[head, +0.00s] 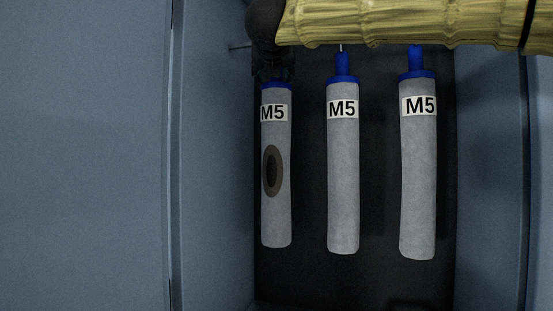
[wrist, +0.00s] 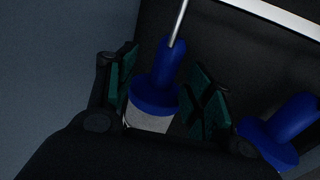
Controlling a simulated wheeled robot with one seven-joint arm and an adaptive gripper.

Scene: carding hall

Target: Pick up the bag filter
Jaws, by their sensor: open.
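Three grey bag filters with blue tops and M5 labels hang in a row in the head view. The left bag filter (head: 277,215) has a dark brown-ringed spot on its side. The middle bag filter (head: 343,190) and the right bag filter (head: 418,190) look unmarked. My gripper (head: 273,72) is at the top of the left filter, whose neck it hides in the head view. In the wrist view my gripper (wrist: 163,92) is open, its green-padded fingers on either side of a blue neck (wrist: 160,80). I cannot tell whether either finger touches it.
Blue panels (head: 210,160) stand on the left and right of the dark recess (head: 310,275). A thin metal rod (wrist: 180,22) rises from the blue neck. Another blue top (wrist: 285,130) is close to the right finger in the wrist view.

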